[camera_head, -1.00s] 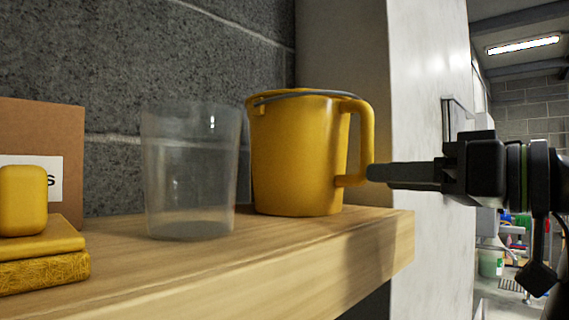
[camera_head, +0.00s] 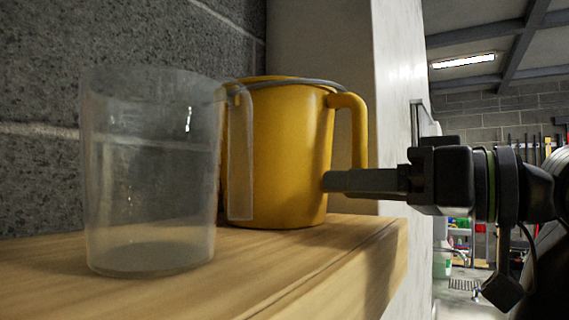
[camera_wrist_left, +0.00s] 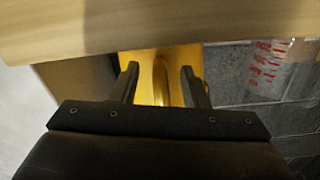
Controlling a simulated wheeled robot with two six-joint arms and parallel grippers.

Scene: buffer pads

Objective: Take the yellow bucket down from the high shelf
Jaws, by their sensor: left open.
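The yellow bucket (camera_head: 290,150) stands upright on the wooden shelf (camera_head: 335,255), with a grey bail along its rim and a side handle on its right. My left gripper (camera_head: 345,181) reaches in from the right at the height of the handle's lower part, its tip overlapping the bucket's right side in the head view. In the left wrist view the two fingers of the gripper (camera_wrist_left: 160,82) are apart, with the yellow handle (camera_wrist_left: 160,78) between them. Whether they touch it cannot be told. My right gripper is not in view.
A clear measuring jug (camera_head: 150,200) stands on the shelf left of the bucket, partly in front of it. A grey block wall (camera_head: 40,180) is behind. A pale panel (camera_head: 395,100) rises at the shelf's right end.

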